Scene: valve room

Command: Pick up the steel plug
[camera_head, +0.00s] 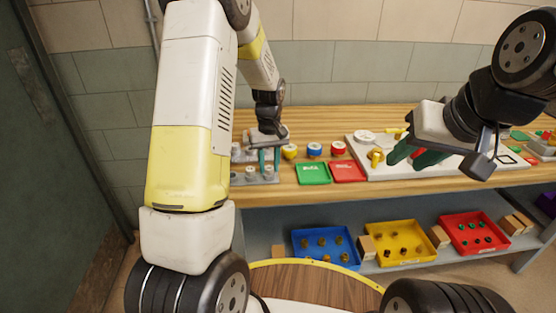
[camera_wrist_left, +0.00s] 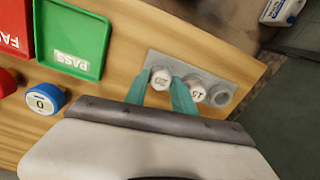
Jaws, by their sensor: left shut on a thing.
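The steel plugs are short grey cylinders with pale numbered tops in a grey rack (camera_wrist_left: 211,77). My left gripper (camera_wrist_left: 161,88) has its teal fingers closed on the sides of the plug marked 20 (camera_wrist_left: 160,77). Whether this plug is clear of its hole I cannot tell. The plug marked 15 (camera_wrist_left: 198,94) sits beside it, then an empty hole. In the head view my left gripper (camera_head: 269,160) points down over the rack (camera_head: 262,182) at the bench's left end. My right gripper (camera_head: 415,155) is open and empty above the white board.
A green PASS tray (camera_head: 313,174) and a red FAIL tray (camera_head: 348,172) lie right of the rack. Yellow, blue and red capped items (camera_head: 314,150) stand behind them. A white board (camera_head: 375,141) lies farther right. Blue, yellow and red bins (camera_head: 401,243) sit on the lower shelf.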

